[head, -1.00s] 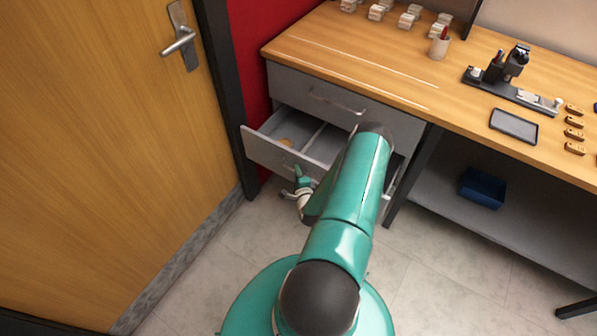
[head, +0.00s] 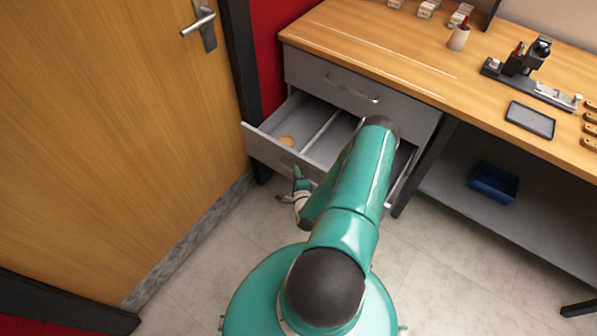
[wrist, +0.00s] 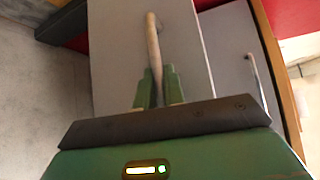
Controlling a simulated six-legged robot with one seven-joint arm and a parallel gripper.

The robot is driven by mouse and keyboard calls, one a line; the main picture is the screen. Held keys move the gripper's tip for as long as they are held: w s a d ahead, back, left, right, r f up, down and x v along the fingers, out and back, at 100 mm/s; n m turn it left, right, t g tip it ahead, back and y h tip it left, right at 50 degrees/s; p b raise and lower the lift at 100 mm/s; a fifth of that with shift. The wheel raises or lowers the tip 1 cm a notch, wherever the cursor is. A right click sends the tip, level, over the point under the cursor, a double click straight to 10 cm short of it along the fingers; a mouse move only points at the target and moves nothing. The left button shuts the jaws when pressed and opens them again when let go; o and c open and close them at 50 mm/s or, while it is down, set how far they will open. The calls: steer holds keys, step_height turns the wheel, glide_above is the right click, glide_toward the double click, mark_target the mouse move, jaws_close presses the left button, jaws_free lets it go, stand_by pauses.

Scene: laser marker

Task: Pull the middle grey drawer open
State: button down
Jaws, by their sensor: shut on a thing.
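The middle grey drawer (head: 262,145) stands part way out of the grey cabinet below the wooden desk. Its inside shows, with a divider (head: 321,131) and a round tan item (head: 287,141) on the left. In the wrist view, the bar handle (wrist: 153,40) on the drawer's front (wrist: 110,55) runs down between the green fingers of my gripper (wrist: 160,88), which is shut on it. In the head view my arm covers the right part of the drawer, and the fingertips on the handle cannot be made out.
The upper drawer (head: 320,75) is closed; its handle also shows in the wrist view (wrist: 257,75). A wooden door (head: 110,130) stands close on the left. A blue bin (head: 493,182) sits on the low shelf at right. The floor (head: 230,235) in front is clear.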

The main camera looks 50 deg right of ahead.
steer(key=c, duration=1.5)
jaws_free()
steer(key=shift+a, duration=0.1)
